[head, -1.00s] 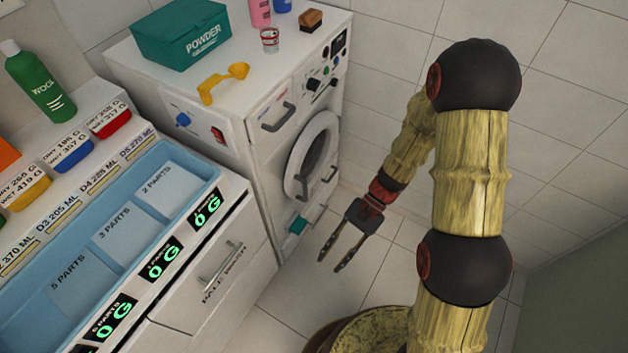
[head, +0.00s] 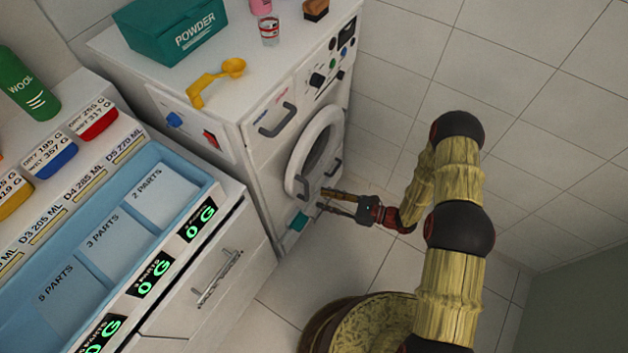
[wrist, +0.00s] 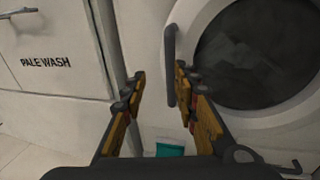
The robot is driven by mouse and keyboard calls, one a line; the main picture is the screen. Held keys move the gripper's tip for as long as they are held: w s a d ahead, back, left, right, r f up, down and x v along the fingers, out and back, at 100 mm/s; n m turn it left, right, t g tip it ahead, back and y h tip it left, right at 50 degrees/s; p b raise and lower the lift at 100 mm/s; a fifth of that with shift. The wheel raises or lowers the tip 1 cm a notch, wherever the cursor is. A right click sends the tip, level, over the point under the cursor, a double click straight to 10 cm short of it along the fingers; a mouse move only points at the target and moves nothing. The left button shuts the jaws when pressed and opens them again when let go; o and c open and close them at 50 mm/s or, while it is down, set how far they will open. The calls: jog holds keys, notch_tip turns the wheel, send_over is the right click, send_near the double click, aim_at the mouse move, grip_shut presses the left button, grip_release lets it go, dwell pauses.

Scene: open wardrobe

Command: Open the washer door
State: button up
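The white washer (head: 262,150) has a round front door (head: 318,150) with a white ring and dark glass, also large in the wrist view (wrist: 265,55). The door looks shut. A dark upright handle (wrist: 170,65) is on the ring's left side in the wrist view; it also shows in the head view (head: 301,186). My gripper (head: 322,198) is open and empty in front of the lower part of the door. In the wrist view, the handle appears between the fingers (wrist: 158,78), close to the right one. Whether it touches cannot be told.
A cabinet (head: 215,290) with a metal drawer handle and blue trays stands left of the washer. A powder box (head: 172,28), a yellow scoop (head: 215,82) and a cup (head: 269,31) sit on top. Floor tiles right are clear.

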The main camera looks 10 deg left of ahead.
aim_at(307, 188)
jog(key=shift+t, duration=0.5)
jog(key=w+a, duration=0.1)
jog(key=a, duration=0.1)
jog(key=w+a+b, duration=0.1)
jog(key=a, duration=0.2)
jog(key=a+r+b, duration=0.1)
jog(key=a, duration=0.1)
jog(key=shift+w+a, duration=0.2)
jog(key=shift+w, duration=0.2)
jog(key=shift+c, duration=0.6)
grip_shut()
